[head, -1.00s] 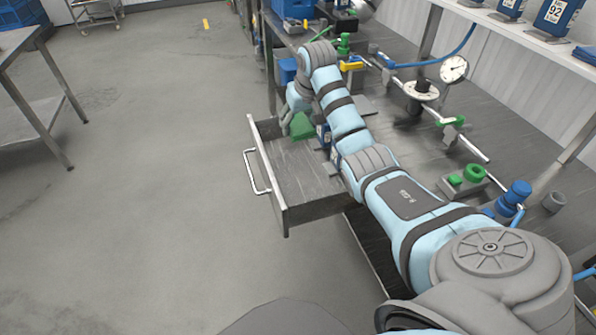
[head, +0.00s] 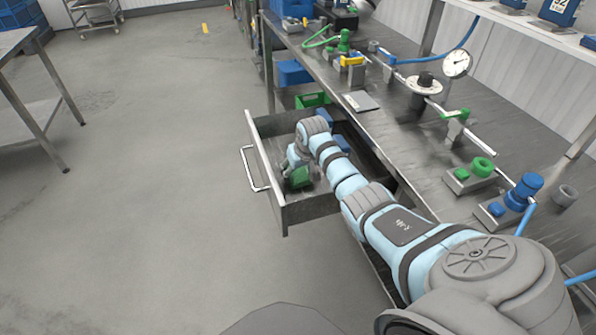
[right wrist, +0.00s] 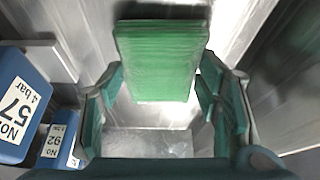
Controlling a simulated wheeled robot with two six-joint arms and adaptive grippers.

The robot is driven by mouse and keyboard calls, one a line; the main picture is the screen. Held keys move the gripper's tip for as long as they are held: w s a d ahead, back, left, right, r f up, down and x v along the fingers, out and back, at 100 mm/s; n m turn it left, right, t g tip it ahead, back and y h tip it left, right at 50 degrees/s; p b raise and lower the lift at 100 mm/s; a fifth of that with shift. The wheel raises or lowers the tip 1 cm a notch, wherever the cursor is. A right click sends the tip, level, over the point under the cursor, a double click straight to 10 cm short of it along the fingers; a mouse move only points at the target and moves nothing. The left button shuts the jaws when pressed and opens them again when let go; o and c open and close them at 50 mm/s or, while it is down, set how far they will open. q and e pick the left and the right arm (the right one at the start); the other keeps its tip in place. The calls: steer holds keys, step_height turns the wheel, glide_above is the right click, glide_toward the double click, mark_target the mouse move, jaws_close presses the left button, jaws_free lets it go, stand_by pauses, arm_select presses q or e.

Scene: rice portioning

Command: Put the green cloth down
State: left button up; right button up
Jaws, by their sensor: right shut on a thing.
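The green cloth (head: 300,178) is a folded, block-like bundle inside the open drawer (head: 312,214), towards its front. My right gripper (head: 292,166) reaches down into the drawer and is shut on the cloth. In the right wrist view the cloth (right wrist: 161,60) sits between the two green-padded fingers (right wrist: 160,88), with bare metal drawer floor below and around it. I cannot tell whether the cloth touches the drawer floor. My left gripper is not in view.
Blue labelled blocks (right wrist: 22,105) lie in the drawer beside the gripper. The workbench (head: 400,140) above carries valves, a gauge (head: 457,64) and a grey plate (head: 361,101). A green crate (head: 312,99) is beyond the drawer.

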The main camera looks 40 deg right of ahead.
steer(key=o, duration=1.2)
steer(key=shift+o, duration=0.2)
steer(key=shift+f, duration=0.1)
steer(key=p+v, duration=0.5)
steer(key=v, duration=0.9)
steer(key=shift+a+r, duration=0.2)
steer(key=shift+a, duration=0.05)
